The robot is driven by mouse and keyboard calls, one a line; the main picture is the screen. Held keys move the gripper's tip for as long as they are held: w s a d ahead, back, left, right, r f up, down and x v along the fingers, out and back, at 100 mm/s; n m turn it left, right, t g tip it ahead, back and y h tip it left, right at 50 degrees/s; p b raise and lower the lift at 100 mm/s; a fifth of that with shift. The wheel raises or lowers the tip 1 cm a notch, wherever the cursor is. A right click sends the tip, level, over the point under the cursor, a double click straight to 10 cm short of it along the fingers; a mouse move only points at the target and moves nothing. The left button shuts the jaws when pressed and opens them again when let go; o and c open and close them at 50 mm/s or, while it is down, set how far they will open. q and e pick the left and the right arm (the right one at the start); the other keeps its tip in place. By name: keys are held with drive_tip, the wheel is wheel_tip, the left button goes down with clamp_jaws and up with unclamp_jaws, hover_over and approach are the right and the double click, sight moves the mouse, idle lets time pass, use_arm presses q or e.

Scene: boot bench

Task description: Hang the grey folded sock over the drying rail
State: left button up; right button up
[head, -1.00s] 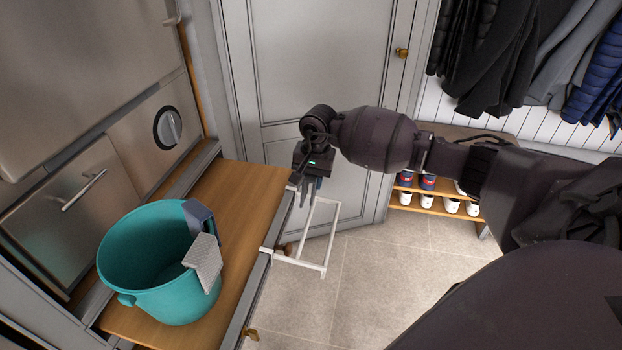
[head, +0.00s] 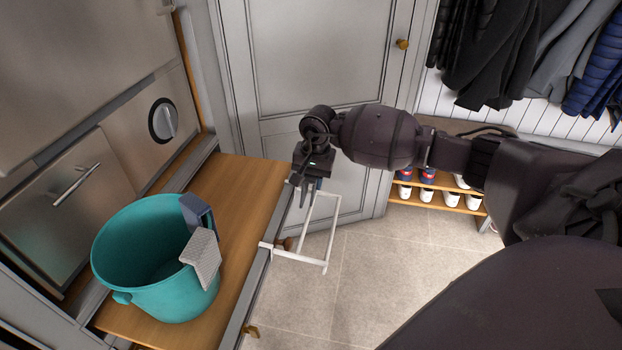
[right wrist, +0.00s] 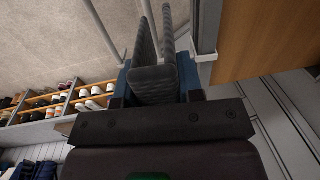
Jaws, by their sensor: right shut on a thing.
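My right gripper (head: 311,180) is shut on a grey folded sock (head: 303,194), fingers pointing down. In the right wrist view the sock (right wrist: 154,78) is ribbed and sits between the fingers, its two layers hanging away from the jaws with a gap between them. The white drying rail (head: 300,259) is a rectangular frame sticking out from the bench edge. The gripper and sock are at its far end, near the door. I cannot tell whether the sock touches or straddles a bar. My left gripper is not in view.
A teal bucket (head: 130,262) stands on the wooden bench top (head: 240,195), with a blue-grey cloth (head: 196,211) and a light grey ribbed cloth (head: 203,256) over its rim. A door (head: 310,70) is close behind the gripper. A shoe rack (head: 440,200) stands right; tiled floor is clear.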

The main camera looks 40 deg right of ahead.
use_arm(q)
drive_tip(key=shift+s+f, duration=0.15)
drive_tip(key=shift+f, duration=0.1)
use_arm(e)
drive_tip(key=shift+s+d, duration=0.1)
drive_tip(key=shift+s, duration=0.05)
drive_tip(key=shift+s+d+f, duration=0.1)
drive_tip(key=shift+s+d, duration=0.15)
drive_tip(key=shift+s, duration=0.05)
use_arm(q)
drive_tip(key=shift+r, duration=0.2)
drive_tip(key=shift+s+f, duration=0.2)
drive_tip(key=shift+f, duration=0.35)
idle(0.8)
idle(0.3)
